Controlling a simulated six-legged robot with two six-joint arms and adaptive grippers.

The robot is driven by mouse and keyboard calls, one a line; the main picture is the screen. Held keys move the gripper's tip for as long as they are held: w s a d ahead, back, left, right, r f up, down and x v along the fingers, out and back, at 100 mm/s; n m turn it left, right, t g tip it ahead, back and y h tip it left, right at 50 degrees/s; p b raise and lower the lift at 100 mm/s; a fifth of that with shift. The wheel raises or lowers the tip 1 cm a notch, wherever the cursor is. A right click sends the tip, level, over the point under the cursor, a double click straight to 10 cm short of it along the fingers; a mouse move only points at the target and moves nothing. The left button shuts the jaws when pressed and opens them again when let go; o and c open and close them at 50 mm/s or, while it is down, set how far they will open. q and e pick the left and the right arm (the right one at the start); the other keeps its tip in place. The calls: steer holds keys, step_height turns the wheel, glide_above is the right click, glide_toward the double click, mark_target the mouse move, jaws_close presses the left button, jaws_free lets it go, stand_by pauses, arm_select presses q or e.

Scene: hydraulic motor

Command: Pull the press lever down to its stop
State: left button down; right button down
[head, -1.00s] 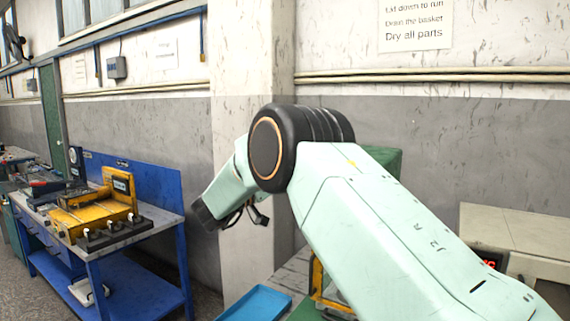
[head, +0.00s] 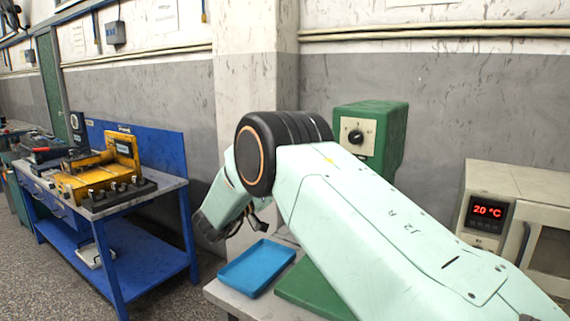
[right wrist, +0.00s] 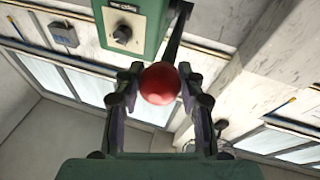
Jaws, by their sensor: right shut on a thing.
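The green press (head: 370,135) stands behind my right arm in the head view, with a black dial on a pale plate on its head. Its green base (head: 305,290) shows below, partly covered by my arm. In the right wrist view, the press head (right wrist: 122,25) is at the top left. The dark lever rod (right wrist: 177,35) runs down to a round red knob (right wrist: 160,84). My right gripper (right wrist: 160,72) has its fingers on both sides of this knob and is shut on it. The head view hides the lever and this gripper. My left gripper is out of view.
A blue tray (head: 257,268) lies on the bench left of the press base. A beige oven (head: 515,205) reading 20 °C stands at the right. A blue workbench (head: 130,265) with a yellow fixture (head: 100,175) is at the left, with floor between the benches.

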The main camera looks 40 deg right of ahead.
steer(key=shift+d+f+b, duration=0.1)
steer(key=shift+f+b, duration=0.3)
steer(key=shift+f, duration=1)
steer(key=c, duration=1.3)
jaws_free()
steer(key=o, duration=0.5)
steer(key=shift+r, duration=0.15)
steer(key=v, duration=1.2)
steer(key=shift+r, duration=0.1)
